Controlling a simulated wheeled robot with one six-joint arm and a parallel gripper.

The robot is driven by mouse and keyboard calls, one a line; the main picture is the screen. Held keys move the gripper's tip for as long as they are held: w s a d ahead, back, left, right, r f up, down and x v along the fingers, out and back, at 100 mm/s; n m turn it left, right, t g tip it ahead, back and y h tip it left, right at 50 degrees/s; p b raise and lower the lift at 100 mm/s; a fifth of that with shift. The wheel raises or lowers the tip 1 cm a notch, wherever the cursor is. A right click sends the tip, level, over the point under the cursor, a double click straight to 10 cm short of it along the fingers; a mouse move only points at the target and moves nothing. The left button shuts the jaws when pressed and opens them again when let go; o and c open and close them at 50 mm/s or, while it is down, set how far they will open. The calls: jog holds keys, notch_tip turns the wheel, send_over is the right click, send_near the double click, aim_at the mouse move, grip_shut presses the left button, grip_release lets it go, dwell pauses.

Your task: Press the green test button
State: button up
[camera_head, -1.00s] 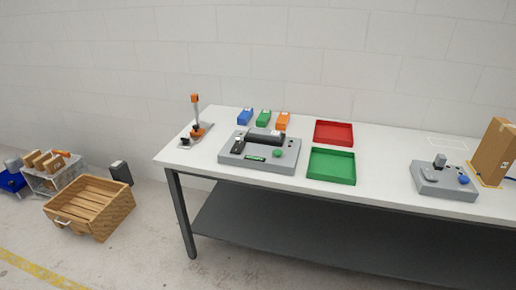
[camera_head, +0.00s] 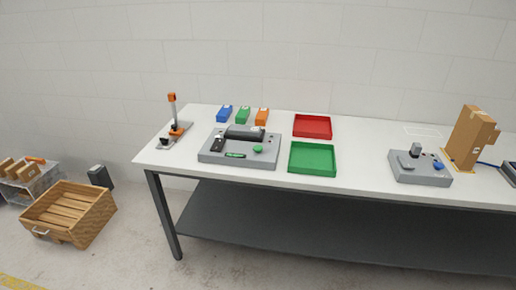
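The green test button (camera_head: 258,149) is a round green knob on the top right of a grey test machine (camera_head: 215,158). The machine stands on the white table (camera_head: 372,143), left of the middle. It has a dark horizontal cylinder or bar (camera_head: 244,132) along its back, a black block at its left and a small green display at its front. My gripper is not in view, so its distance from the button cannot be told.
Blue (camera_head: 225,113), green (camera_head: 243,115) and orange (camera_head: 262,116) blocks stand behind the machine. A red tray (camera_head: 312,127) and a green tray (camera_head: 312,158) lie right of it. A wooden crate (camera_head: 70,212) is on the floor.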

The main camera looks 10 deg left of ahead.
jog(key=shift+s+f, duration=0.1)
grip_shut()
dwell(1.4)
